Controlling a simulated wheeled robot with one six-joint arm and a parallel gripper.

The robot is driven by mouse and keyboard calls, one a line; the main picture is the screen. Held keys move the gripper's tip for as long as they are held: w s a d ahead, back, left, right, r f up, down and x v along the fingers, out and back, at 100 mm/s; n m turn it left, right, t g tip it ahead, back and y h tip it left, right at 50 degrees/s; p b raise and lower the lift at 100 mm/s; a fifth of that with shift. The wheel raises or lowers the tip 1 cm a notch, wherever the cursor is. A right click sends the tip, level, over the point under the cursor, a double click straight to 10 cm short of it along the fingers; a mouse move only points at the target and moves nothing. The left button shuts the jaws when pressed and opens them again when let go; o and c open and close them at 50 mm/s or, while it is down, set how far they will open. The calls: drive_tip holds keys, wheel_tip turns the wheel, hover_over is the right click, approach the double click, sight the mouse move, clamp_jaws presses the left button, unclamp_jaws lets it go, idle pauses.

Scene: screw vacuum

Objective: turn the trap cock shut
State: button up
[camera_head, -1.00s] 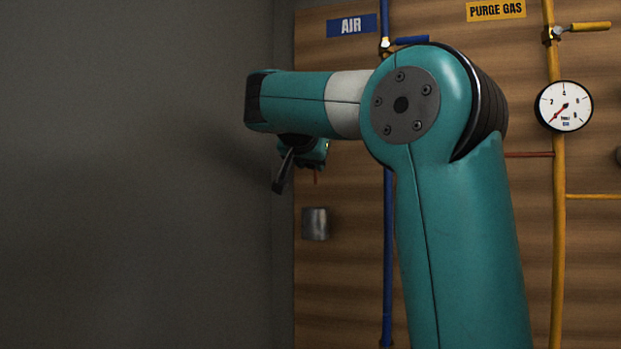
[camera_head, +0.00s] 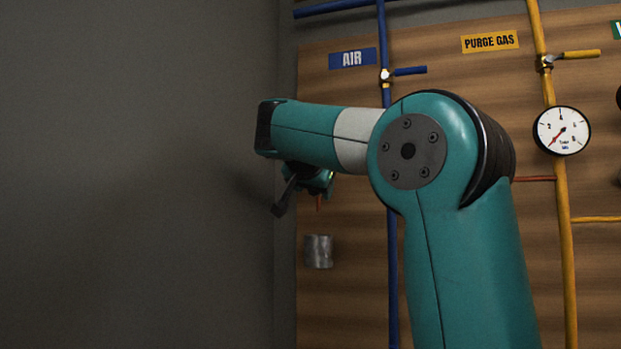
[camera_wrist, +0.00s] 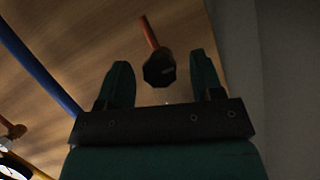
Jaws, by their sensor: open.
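No trap cock can be made out for certain. In the wrist view a dark, many-sided piece (camera_wrist: 159,70) on the end of a red-orange rod (camera_wrist: 148,33) shows between the fingers of my gripper (camera_wrist: 160,60). The fingers stand apart on either side of it in the picture; I see no contact, and the depth is unclear. In the head view my gripper (camera_head: 290,198) hangs below my wrist near the board's left edge, partly hidden. A short red-orange stub (camera_head: 318,202) shows just below my wrist.
A grey metal cylinder (camera_head: 319,251) is on the wooden board (camera_head: 345,220) below my wrist. A blue pipe (camera_head: 392,270) with a blue-handled valve (camera_head: 408,71), a yellow pipe (camera_head: 566,260) and a gauge (camera_head: 561,131) stand to the right. A grey wall (camera_head: 130,170) is at left.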

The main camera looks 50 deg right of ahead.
drive_tip(key=p+v, duration=1.6)
drive_tip(key=v, duration=0.1)
drive_tip(key=shift+a+f, duration=0.1)
drive_tip(key=shift+a, duration=0.05)
idle(0.4)
